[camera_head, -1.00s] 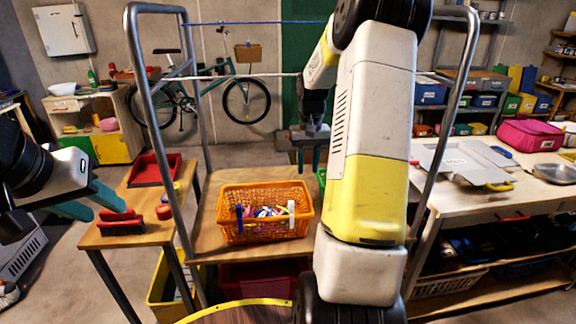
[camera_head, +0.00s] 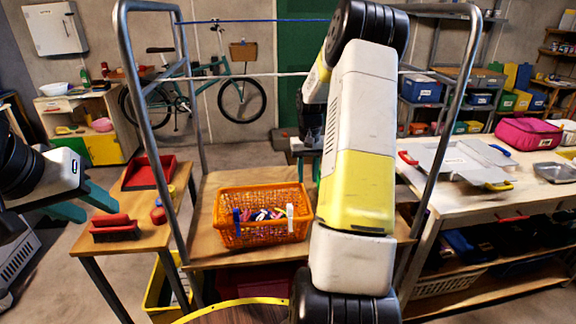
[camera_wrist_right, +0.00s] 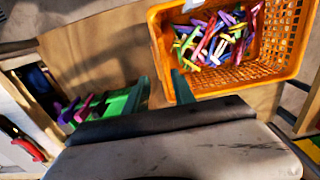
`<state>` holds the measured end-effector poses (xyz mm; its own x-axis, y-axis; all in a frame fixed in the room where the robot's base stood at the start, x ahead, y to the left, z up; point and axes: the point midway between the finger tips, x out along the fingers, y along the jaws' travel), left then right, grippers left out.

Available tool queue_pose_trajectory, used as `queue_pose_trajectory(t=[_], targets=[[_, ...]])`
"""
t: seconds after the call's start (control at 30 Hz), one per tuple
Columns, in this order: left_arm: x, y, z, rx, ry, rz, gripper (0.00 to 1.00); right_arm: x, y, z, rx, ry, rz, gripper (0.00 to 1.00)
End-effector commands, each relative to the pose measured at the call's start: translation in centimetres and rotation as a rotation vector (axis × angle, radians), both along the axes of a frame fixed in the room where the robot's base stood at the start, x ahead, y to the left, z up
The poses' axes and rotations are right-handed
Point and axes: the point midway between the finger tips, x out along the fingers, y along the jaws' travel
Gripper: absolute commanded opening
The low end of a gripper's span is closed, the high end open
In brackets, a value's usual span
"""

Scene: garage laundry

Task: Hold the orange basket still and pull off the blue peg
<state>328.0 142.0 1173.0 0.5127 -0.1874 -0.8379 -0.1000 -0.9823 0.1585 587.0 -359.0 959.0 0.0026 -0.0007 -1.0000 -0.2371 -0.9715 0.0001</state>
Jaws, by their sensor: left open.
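The orange basket (camera_head: 262,241) stands on a wooden surface in the middle of the head view, with several coloured pegs inside. The blue peg (camera_head: 236,222) sits upright at the left of its front rim, and a white peg (camera_head: 290,217) at the right. My left gripper (camera_head: 88,207) is open and empty, well left of the basket. My right gripper is mostly hidden behind its arm in the head view. In the right wrist view, my right gripper (camera_wrist_right: 161,80) has its fingers apart, with nothing seen between them, beside the basket (camera_wrist_right: 162,50). I cannot pick out the blue peg there.
Metal cart posts (camera_head: 150,110) rise on both sides of the basket. A side table at left holds a red brush (camera_head: 115,229) and a red dustpan (camera_head: 150,172). A workbench (camera_head: 440,205) stands at right. A green container (camera_wrist_right: 118,104) with pegs shows in the right wrist view.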

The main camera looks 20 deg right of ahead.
Motion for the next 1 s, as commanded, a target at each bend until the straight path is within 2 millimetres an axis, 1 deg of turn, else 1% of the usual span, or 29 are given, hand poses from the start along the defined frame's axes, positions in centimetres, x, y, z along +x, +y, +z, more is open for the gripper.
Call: queue_pose_trajectory(t=[0.1,0.6,0.8,1.0], targets=[[0.0,0.0,0.0,0.0,0.0,0.0,0.4,-0.1,0.0,-1.6,0.001,0.004,0.001,0.31],[0.0,0.0,0.0,0.0,0.0,0.0,0.4,-0.2,0.1,-7.5,0.002,0.005,0.002,0.31],[0.0,0.0,0.0,0.0,0.0,0.0,0.4,-0.2,0.1,-9.1,0.001,0.004,0.001,0.31],[0.0,0.0,0.0,0.0,0.0,0.0,0.4,-0.2,0.0,-9.7,0.001,0.003,0.001,0.31]])
